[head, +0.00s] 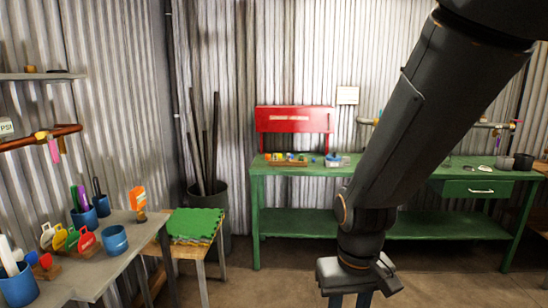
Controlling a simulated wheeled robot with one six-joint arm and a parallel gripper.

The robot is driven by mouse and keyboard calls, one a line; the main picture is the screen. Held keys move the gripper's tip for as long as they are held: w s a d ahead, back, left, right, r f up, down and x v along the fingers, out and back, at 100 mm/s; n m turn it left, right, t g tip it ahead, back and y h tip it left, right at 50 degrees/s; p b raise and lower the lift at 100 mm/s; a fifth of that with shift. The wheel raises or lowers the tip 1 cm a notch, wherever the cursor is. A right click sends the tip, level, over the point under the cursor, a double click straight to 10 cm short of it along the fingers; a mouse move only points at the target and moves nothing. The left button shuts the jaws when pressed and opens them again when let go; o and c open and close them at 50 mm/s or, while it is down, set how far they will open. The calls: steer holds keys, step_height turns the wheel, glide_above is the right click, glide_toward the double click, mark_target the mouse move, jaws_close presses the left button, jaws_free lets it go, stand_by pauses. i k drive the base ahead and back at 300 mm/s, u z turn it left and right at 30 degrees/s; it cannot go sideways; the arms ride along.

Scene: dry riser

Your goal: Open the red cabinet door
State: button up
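The red cabinet (294,126) is at the back of the green workbench, against the corrugated wall, a little right of the picture's middle. I cannot make out a handle or a door edge, nor tell whether the door is ajar. My gripper (350,300) hangs pointing down at the bottom edge, well in front of the bench and apart from the cabinet. Its two fingers show a gap between them; their tips are cut off by the frame.
The green workbench (300,170) carries small coloured items in front of the cabinet. A grey table (120,240) with cups and tags is at left, beside a stool with a green mat (195,225) and a bin of poles (218,190). Floor before the bench is clear.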

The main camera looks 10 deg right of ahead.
mark_target(268, 119)
steer(key=z, duration=0.95)
steer(key=i, duration=1.65)
steer(key=u, duration=0.7)
steer(key=i, duration=1.55)
steer(key=u, duration=0.15)
